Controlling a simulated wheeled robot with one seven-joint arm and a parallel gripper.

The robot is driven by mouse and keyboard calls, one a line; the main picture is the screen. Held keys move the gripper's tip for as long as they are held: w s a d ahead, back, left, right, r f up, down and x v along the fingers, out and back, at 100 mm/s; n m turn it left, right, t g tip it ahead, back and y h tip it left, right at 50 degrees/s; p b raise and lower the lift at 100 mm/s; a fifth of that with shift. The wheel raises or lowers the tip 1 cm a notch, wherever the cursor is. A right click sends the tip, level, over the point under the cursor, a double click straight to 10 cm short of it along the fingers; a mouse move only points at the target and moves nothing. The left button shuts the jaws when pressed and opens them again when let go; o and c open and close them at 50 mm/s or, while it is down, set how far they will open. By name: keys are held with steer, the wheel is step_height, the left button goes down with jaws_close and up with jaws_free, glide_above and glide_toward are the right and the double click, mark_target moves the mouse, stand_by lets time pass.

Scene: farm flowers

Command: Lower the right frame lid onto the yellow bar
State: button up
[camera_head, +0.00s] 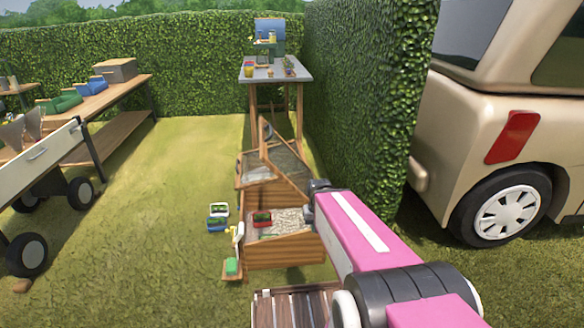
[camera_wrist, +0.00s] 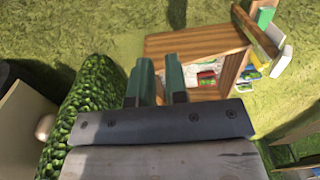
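The near wooden frame box (camera_head: 285,252) stands on the grass and holds pale gravel and a small red pot tray (camera_head: 262,219). A wood-edged lid (camera_head: 288,186) stands tilted up at its back; I cannot tell surely which box it belongs to. A small yellow-and-white piece (camera_head: 238,233), perhaps the yellow bar, shows at the box's left side. My gripper (camera_wrist: 160,58) has two green fingers with a narrow gap and nothing clearly between them. They overlap the edge of a wooden panel (camera_wrist: 196,41) in the wrist view; contact is unclear. In the head view my arm hides the fingertips.
A second frame box (camera_head: 252,170) is behind. Small white and blue trays (camera_head: 217,225) and a green block (camera_head: 232,266) lie left of the near box. A hedge (camera_head: 365,100) and a parked vehicle (camera_head: 500,130) bound the right. Open grass (camera_head: 150,200) lies left.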

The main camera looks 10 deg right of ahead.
steer(key=shift+t+y, duration=0.4)
steer(key=w+r, duration=0.1)
steer(key=w, duration=0.1)
steer(key=w+a+r, duration=0.1)
steer(key=w, duration=0.2)
steer(key=w+r, duration=0.2)
steer(key=w, duration=0.1)
steer(key=shift+w+a, duration=0.15)
steer(key=shift+a, duration=0.25)
jaws_close()
steer(key=w+a+r+t+y, duration=0.1)
steer(key=w+a+r, duration=0.3)
steer(key=w+r, duration=0.85)
steer(key=w+a+r+t+y, duration=0.2)
steer(key=w+a+r, duration=0.3)
steer(key=w+r, duration=0.7)
glide_toward(263, 149)
step_height(263, 149, down, 4)
steer(key=w, duration=0.2)
steer(key=shift+w+a+f+n, duration=0.1)
steer(key=shift+a+f+n, duration=0.2)
steer(key=shift+a+f, duration=0.7)
steer(key=shift+a, duration=0.1)
